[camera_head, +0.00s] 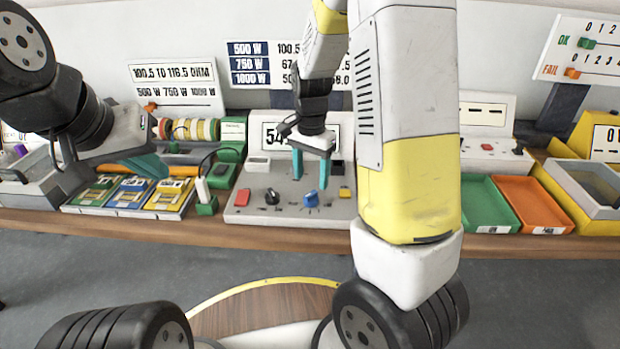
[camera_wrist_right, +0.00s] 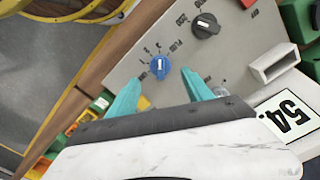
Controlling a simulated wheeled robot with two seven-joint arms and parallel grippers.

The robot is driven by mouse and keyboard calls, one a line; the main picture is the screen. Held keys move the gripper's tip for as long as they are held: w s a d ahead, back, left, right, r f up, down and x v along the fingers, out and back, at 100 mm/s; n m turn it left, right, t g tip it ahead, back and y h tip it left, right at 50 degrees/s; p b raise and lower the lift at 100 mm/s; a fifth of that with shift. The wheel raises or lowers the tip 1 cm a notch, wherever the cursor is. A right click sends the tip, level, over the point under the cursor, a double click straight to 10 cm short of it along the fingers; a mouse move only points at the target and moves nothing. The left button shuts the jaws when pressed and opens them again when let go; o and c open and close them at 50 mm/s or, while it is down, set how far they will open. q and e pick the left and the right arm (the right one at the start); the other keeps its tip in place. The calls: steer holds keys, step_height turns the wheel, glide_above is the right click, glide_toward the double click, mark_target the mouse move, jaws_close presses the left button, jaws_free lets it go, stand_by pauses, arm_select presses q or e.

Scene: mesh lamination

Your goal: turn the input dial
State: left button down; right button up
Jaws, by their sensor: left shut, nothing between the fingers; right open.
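A grey control panel (camera_head: 245,212) on the bench carries a blue dial (camera_head: 311,199) and a black dial (camera_head: 272,197). I cannot tell from the labels which is the input dial. My right gripper (camera_head: 310,178) is open, its teal fingers pointing down above the blue dial. In the right wrist view, the blue dial (camera_wrist_right: 160,67) lies between and just beyond the open fingertips (camera_wrist_right: 163,80), with the black dial (camera_wrist_right: 205,25) farther up. I see no clear contact. My left gripper (camera_head: 152,168) is shut and empty above the coloured packs at left.
A red button (camera_head: 242,197) and a yellow button (camera_head: 345,192) flank the dials. A display (camera_head: 283,136) stands behind them. A green block with a cable (camera_head: 207,207) is left of the panel. Green (camera_head: 489,207) and orange (camera_head: 535,205) trays stand at right.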

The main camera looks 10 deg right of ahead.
mark_target(311, 193)
step_height(311, 193, down, 6)
steer(key=shift+f, duration=0.25)
jaws_close()
stand_by(0.3)
